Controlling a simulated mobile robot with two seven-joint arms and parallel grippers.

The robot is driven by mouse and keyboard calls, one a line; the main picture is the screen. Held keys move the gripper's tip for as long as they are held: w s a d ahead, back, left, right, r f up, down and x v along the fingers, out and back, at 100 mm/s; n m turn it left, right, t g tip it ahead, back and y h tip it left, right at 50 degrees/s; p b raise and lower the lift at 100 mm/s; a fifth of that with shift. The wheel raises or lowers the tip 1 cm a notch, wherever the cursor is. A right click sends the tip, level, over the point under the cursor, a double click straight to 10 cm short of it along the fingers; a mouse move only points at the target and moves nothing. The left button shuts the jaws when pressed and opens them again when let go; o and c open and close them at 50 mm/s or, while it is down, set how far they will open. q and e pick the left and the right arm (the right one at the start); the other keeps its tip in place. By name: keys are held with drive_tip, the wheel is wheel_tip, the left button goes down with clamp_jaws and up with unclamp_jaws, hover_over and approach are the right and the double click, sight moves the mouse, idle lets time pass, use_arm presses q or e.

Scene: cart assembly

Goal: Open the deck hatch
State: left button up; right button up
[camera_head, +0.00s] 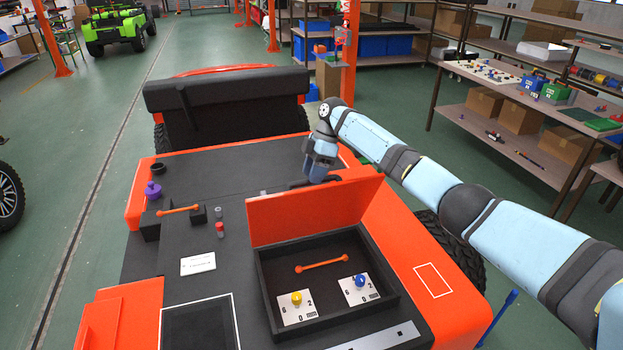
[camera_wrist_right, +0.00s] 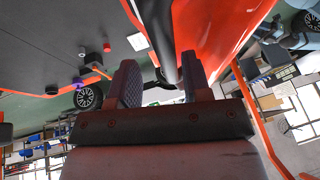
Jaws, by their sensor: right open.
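The orange deck hatch (camera_head: 315,212) stands raised, nearly upright, along the back edge of its dark compartment (camera_head: 268,292). The compartment is uncovered and holds an orange bar (camera_head: 321,264), a plate with a yellow knob (camera_head: 297,300) and a plate with a blue knob (camera_head: 360,284). My right gripper (camera_head: 318,172) is just behind the hatch's top edge, beside a dark handle-like part (camera_head: 300,183). In the right wrist view the fingers (camera_wrist_right: 160,84) are apart, with a black bar (camera_wrist_right: 158,35) just beyond them; I cannot tell if they touch it. My left gripper is out of view.
The cart deck carries a purple knob (camera_head: 153,190), an orange handle (camera_head: 180,210), a red button (camera_head: 220,228) and a white label (camera_head: 198,263). A black seat back (camera_head: 228,108) rises behind the deck. A shelf (camera_head: 510,95) stands at right.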

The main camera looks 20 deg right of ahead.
drive_tip(key=b+v, duration=0.2)
drive_tip(key=v, duration=1)
drive_tip(key=shift+s+r, duration=0.1)
